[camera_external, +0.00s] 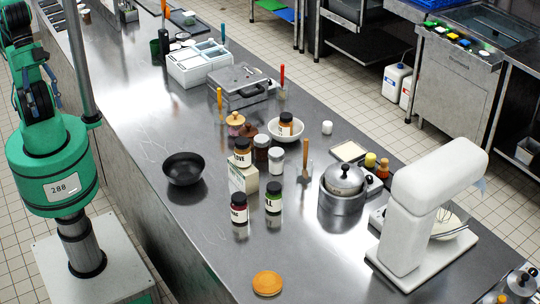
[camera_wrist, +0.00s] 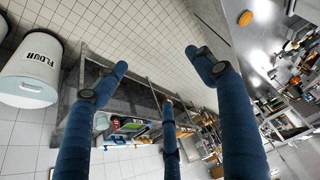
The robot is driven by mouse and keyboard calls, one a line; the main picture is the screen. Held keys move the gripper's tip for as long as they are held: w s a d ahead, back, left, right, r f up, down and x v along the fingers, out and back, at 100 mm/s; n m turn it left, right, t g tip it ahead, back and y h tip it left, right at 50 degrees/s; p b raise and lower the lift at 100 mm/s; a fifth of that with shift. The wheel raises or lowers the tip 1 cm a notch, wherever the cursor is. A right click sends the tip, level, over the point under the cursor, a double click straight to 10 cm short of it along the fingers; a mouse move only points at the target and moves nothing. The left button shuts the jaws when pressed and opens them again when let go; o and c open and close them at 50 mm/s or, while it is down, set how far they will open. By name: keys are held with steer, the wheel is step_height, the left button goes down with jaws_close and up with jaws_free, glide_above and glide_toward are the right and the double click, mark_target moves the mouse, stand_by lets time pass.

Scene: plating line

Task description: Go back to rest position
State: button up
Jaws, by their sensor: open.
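My gripper (camera_wrist: 160,65) shows in the wrist view with its blue fingers spread wide and nothing between them. It points over open floor and a metal rack, away from the work surface. In the external view my green arm stands at the left edge and folds up out of the picture's top left. My gripper is hidden from that view.
A steel counter (camera_external: 225,225) runs beside me, with a black bowl (camera_external: 183,168), jars, a pot (camera_external: 343,184) and a white mixer (camera_external: 420,210). An orange round item (camera_external: 267,283) lies near its front. The wrist view shows a white flour bin (camera_wrist: 28,75) and tiled floor.

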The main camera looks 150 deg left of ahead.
steer(key=shift+f, duration=0.15)
step_height(320, 180, down, 5)
steer(key=b, duration=0.5)
steer(key=shift+f, duration=0.1)
